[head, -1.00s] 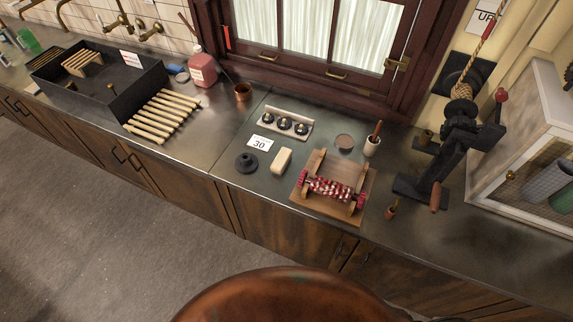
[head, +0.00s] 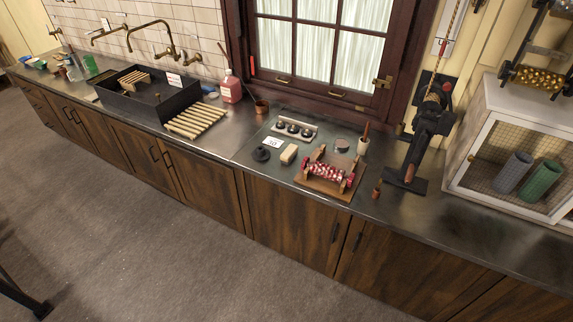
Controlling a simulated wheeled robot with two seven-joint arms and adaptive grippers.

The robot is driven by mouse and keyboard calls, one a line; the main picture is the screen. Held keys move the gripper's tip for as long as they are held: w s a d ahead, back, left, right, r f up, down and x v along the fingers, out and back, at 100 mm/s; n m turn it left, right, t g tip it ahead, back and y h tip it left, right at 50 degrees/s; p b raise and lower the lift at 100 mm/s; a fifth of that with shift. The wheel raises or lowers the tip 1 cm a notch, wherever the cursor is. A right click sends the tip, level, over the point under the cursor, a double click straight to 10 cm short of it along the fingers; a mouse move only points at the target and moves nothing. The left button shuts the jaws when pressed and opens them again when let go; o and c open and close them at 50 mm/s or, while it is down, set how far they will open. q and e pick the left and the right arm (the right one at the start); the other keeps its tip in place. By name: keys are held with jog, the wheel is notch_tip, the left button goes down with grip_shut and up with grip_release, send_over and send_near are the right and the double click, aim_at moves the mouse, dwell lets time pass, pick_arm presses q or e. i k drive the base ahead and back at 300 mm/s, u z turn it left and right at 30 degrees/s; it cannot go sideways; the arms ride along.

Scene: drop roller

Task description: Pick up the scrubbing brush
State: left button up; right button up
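I cannot single out a scrubbing brush for sure. A small cream block (head: 288,154) lies on the counter between a black round knob-like piece (head: 261,154) and a wooden stand with a red-and-white roller (head: 327,171); I cannot tell whether it has bristles. Several small items, one of them green (head: 36,64), lie at the far left end of the counter, too small to make out. Neither of my grippers is in view.
The long steel counter (head: 225,140) carries a black tray sink (head: 150,101), a slatted wooden rack (head: 196,120), a pink bottle (head: 231,88), a black hand-cranked device (head: 430,140) and a mesh-fronted cabinet (head: 515,160). The grey floor (head: 150,240) in front is mostly clear.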

aim_at(288, 155)
jog(key=u, duration=0.65)
jog(key=i, duration=1.85)
jog(key=z, duration=0.7)
